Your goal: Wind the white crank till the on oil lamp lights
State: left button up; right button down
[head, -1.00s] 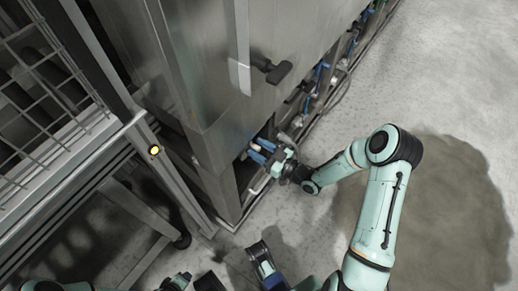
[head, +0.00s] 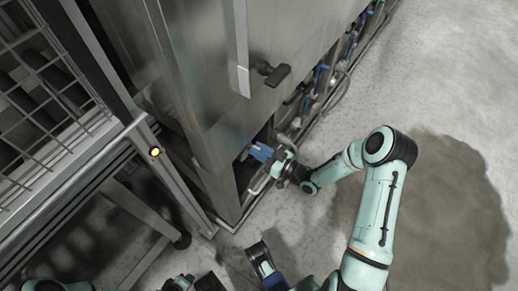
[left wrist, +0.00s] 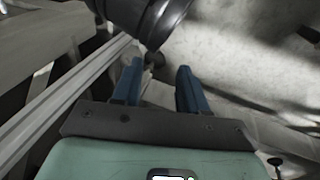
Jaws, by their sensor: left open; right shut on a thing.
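My right gripper (head: 262,152) reaches into the dark opening low on the steel machine's side, by its near corner. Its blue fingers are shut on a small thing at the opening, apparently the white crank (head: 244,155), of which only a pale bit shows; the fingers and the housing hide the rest. A round lamp (head: 154,151) on the post at left glows yellow; I cannot read whether it is the oil lamp. My left gripper shows in the left wrist view (left wrist: 158,75), with its blue fingers apart and nothing between them.
The steel machine (head: 200,70) has a dark handle (head: 274,73) sticking out above my right gripper. Pipes and blue valves (head: 321,75) run along its foot. A wire cage (head: 45,95) stands at left. The floor (head: 460,80) at right is clear, with a damp patch.

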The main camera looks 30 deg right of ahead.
jog(key=m, duration=0.1)
jog(key=f+m, duration=0.1)
jog(key=m, duration=0.1)
jog(key=m+p, duration=0.1)
jog(key=shift+d+f, duration=0.15)
jog(key=shift+f, duration=0.2)
pick_arm(q)
jog(key=shift+s+d+r+g, duration=0.2)
jog(key=shift+s+d+r, duration=0.15)
jog(key=shift+s, duration=0.25)
jog(key=shift+s+d+r+g, duration=0.2)
jog(key=shift+s+r, duration=0.2)
jog(key=shift+s, duration=0.15)
pick_arm(e)
jog(key=shift+f+m, duration=0.3)
jog(key=shift+m, duration=0.7)
jog(key=shift+f+m, duration=0.3)
jog(key=shift+m, duration=0.7)
jog(key=c, duration=1)
grip_release()
jog(key=shift+o, duration=0.2)
pick_arm(q)
jog(key=s+r+p, duration=0.1)
jog(key=s+d+r+p, duration=0.1)
jog(key=shift+s+d+g+h, duration=0.2)
jog(key=shift+s+g+h, duration=0.15)
jog(key=shift+g+h, duration=0.05)
pick_arm(e)
jog(key=v, duration=1.3)
jog(key=shift+s, duration=0.25)
